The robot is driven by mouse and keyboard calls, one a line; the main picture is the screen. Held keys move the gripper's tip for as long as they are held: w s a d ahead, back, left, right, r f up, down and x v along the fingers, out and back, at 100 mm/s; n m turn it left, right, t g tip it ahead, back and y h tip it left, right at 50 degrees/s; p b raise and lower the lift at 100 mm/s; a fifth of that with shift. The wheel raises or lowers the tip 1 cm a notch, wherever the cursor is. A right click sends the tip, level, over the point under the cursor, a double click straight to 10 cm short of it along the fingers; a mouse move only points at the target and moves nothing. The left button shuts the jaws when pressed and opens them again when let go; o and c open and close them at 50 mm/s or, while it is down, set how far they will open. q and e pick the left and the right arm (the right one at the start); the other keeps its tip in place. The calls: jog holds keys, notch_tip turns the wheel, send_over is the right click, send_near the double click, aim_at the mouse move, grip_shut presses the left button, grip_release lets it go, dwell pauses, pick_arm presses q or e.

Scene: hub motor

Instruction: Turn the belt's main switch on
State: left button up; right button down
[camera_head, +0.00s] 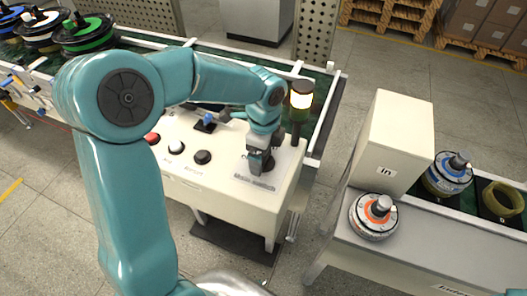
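The cream control panel (222,178) stands at the belt's near side. The dark round main switch (269,166) is at its right end, above a printed label, and is partly hidden by my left gripper (257,165). The gripper points down at the switch, with its grey fingers at or just in front of the knob. I cannot tell whether the fingers touch or clasp it, or which way the knob is turned. The belt (325,112) is dark green and runs behind the panel.
A signal lamp (301,95) glows pale yellow beside the switch. Red (152,139), white (175,147) and black (203,157) buttons and a blue control (208,119) share the panel. Hub motors (84,33) stand at upper left. A bench (395,248) with an "In" box (394,143) stands right.

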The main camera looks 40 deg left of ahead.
pick_arm(q)
notch_tip(320, 180, up, 16)
jog(key=shift+r+p, duration=0.15)
jog(key=shift+p, duration=0.15)
dwell(0.3)
dwell(0.5)
